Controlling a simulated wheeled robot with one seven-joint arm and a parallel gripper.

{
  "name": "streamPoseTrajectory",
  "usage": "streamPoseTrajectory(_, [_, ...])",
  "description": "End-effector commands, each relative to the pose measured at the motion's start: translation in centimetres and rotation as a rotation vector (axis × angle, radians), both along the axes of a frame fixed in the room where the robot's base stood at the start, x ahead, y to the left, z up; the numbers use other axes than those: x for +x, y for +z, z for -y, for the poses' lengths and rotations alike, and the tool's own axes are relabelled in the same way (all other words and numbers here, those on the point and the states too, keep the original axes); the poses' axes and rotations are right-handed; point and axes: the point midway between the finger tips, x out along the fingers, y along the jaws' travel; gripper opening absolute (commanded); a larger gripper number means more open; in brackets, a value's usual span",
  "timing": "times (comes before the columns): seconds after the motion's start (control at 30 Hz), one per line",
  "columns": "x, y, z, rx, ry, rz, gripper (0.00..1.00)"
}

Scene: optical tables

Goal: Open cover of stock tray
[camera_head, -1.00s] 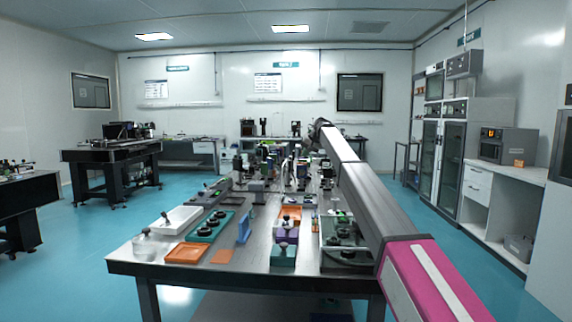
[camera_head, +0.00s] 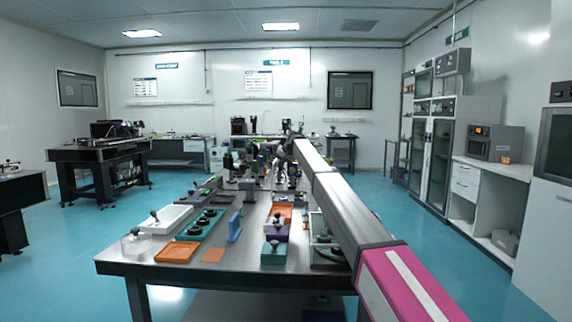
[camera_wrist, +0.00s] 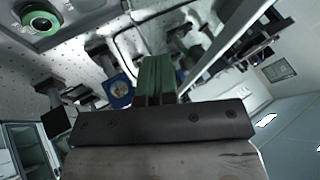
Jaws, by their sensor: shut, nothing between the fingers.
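I cannot tell for sure which item is the stock tray. A white tray (camera_head: 172,222) lies at the left of the near table, with a dark knob at its left end. A clear box (camera_head: 134,246) with a dark knob stands at the near left corner. A tray with a dark knobbed item (camera_head: 328,254) lies at the near right, partly behind my arm. My gripper (camera_wrist: 156,62) is shut and empty in the wrist view, its narrow greenish fingers together. In the head view it is far along the table, too small to make out, well beyond these trays.
The near table (camera_head: 228,275) also holds orange trays (camera_head: 177,252), a green tray with black round parts (camera_head: 203,224), and teal and purple blocks. Optical mounts crowd its far half, around my gripper. A green-ringed round part (camera_wrist: 41,20) shows in the wrist view.

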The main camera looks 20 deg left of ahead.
Motion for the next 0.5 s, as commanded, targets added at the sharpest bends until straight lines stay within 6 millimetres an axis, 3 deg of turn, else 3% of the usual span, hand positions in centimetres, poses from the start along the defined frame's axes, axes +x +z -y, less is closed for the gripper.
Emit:
streamPoseTrajectory(0.37, [-0.1,0.0,-0.4,-0.004,0.001,0.001,0.0])
streamPoseTrajectory(0.5, [-0.3,0.2,-1.6,-0.057,0.002,0.014,0.0])
